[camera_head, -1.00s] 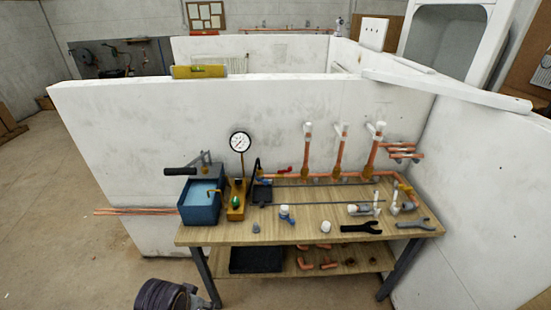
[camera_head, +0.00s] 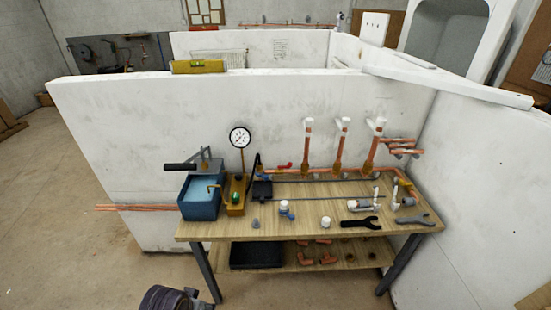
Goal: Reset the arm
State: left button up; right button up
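Neither of my grippers is in the head view, so their fingers and anything in them are hidden from me. The wooden workbench (camera_head: 300,228) stands ahead against a white partition wall (camera_head: 130,120). On it are a blue water tank (camera_head: 198,211) with a dark lever, a round pressure gauge (camera_head: 240,137), upright copper pipes (camera_head: 340,149) with white tops, a black wrench (camera_head: 361,223) and a grey wrench (camera_head: 417,220).
A black tray (camera_head: 257,254) and copper fittings (camera_head: 327,258) lie on the lower shelf. Copper pipes (camera_head: 140,207) stick out left of the bench. A yellow level (camera_head: 198,66) lies on the wall top. The floor (camera_head: 70,240) at left is clear.

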pick_arm(q)
jog(key=s+f+g+b, duration=0.1)
jog(key=s+f, duration=0.1)
jog(key=f, duration=1.4)
jog(key=s+f+b, duration=0.1)
jog(key=s+f, duration=0.2)
jog(key=f, duration=1.3)
jog(key=s+a+f, duration=0.2)
jog(key=s+f, duration=0.7)
jog(key=s, duration=0.1)
jog(key=s+a+f+g, duration=0.1)
jog(key=s+a+f, duration=0.1)
jog(key=s+f, duration=0.8)
jog(key=shift+s+a+b, duration=0.15)
jog(key=shift+s+b, duration=0.3)
jog(key=shift+s, duration=0.1)
